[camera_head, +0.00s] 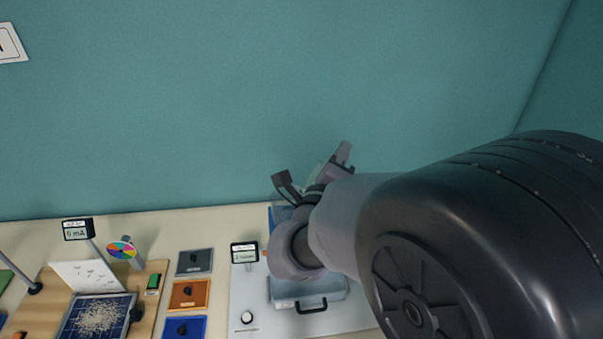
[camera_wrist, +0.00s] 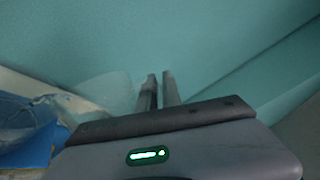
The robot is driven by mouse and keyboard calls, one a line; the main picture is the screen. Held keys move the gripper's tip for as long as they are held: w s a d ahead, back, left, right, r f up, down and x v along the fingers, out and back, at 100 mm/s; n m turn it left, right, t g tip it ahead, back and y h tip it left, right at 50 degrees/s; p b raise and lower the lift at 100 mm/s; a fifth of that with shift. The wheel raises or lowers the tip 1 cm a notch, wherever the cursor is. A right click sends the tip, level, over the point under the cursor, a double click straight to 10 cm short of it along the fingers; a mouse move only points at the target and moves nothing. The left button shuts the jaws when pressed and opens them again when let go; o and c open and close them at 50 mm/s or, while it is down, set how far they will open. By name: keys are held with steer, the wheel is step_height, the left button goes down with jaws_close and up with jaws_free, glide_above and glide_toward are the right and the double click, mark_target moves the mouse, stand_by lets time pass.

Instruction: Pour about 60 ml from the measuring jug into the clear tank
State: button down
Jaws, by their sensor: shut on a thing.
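My gripper (camera_wrist: 160,82) is shut, with its two fingers close together in the wrist view. A pale see-through shape beside the fingers looks like the measuring jug (camera_wrist: 104,92), held in the air; its level and marks cannot be read. In the head view my gripper (camera_head: 314,172) is raised above the back of the table, partly hidden by my arm. A blue thing with a whitish patch, which may be the tank's contents, lies lower left in the wrist view (camera_wrist: 25,125). My arm hides most of that area in the head view, so the clear tank cannot be made out surely.
A grey box with a black handle (camera_head: 311,308) stands on a white board (camera_head: 247,295) with a small display (camera_head: 244,252). Several coloured square plates (camera_head: 189,294) and a wooden board with a solar panel (camera_head: 97,317) are at left. A teal wall rises behind.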

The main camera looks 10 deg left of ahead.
steer(key=d+f+m+b, duration=0.1)
steer(key=f+m+b, duration=0.1)
steer(key=b, duration=0.2)
steer(key=shift+d+f+b, duration=0.15)
steer(key=shift+b, duration=0.2)
steer(key=shift+s+d+m+b, duration=0.3)
steer(key=shift+d+m+b, duration=0.45)
steer(key=shift+m, duration=0.15)
steer(key=shift+f+b, duration=0.25)
steer(key=shift+b, duration=0.15)
steer(key=f+m+b, duration=0.1)
steer(key=d+m+b, duration=0.1)
steer(key=b, duration=0.1)
steer(key=shift+f, duration=0.35)
steer(key=shift+d+f+m+b, duration=0.3)
steer(key=shift+d+m+b, duration=0.2)
steer(key=shift+b, duration=0.45)
steer(key=shift+s, duration=0.1)
